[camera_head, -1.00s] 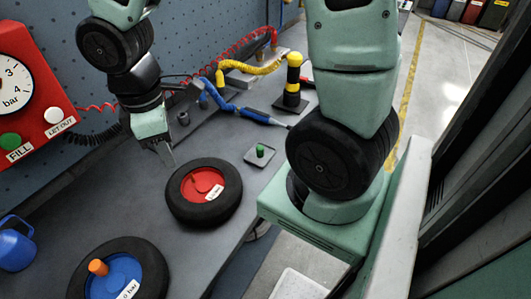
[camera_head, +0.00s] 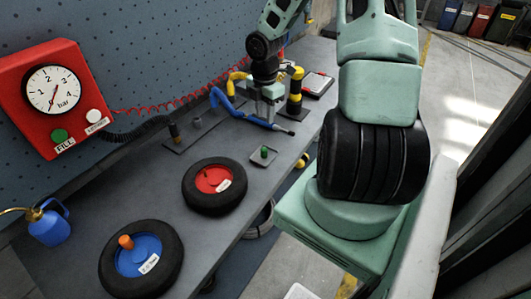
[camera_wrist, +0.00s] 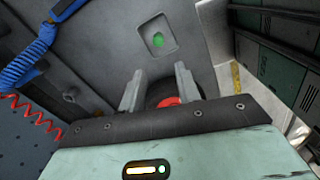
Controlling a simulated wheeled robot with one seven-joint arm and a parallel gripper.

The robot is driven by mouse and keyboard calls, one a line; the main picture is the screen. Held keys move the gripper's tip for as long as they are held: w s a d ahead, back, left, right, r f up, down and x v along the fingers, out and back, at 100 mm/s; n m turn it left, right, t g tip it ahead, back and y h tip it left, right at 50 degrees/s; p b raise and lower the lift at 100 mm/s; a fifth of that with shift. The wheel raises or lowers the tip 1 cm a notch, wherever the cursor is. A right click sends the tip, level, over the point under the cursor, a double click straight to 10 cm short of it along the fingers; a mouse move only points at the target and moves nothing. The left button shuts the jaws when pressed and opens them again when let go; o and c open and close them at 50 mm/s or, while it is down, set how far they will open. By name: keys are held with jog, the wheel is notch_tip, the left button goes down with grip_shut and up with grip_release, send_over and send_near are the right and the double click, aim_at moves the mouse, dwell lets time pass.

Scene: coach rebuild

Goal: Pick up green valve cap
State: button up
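The green valve cap (camera_head: 264,151) stands on a small grey tray (camera_head: 256,162) on the bench, to the right of the red-hubbed wheel. In the wrist view the cap (camera_wrist: 158,40) shows near the top, on its tray (camera_wrist: 145,28), beyond my fingertips. My gripper (camera_wrist: 159,68) is open, with its two fingers apart and nothing between them. In the head view my gripper (camera_head: 269,118) hangs over the bench behind the cap, near the blue hose. It is apart from the cap.
The red-hubbed wheel (camera_head: 190,192) and the blue-hubbed wheel (camera_head: 108,273) with an orange cap (camera_head: 126,241) lie on the bench. A blue hose (camera_head: 222,101), a black-and-yellow post (camera_head: 295,92) and a blue can (camera_head: 48,228) stand around. The bench edge runs close right of the tray.

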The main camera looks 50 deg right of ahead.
send_near(264, 149)
notch_tip(264, 149, down, 5)
jog(key=shift+s+f, duration=0.1)
jog(key=f, duration=0.5)
jog(key=shift+w, duration=0.2)
jog(key=shift+c, duration=0.3)
grip_shut()
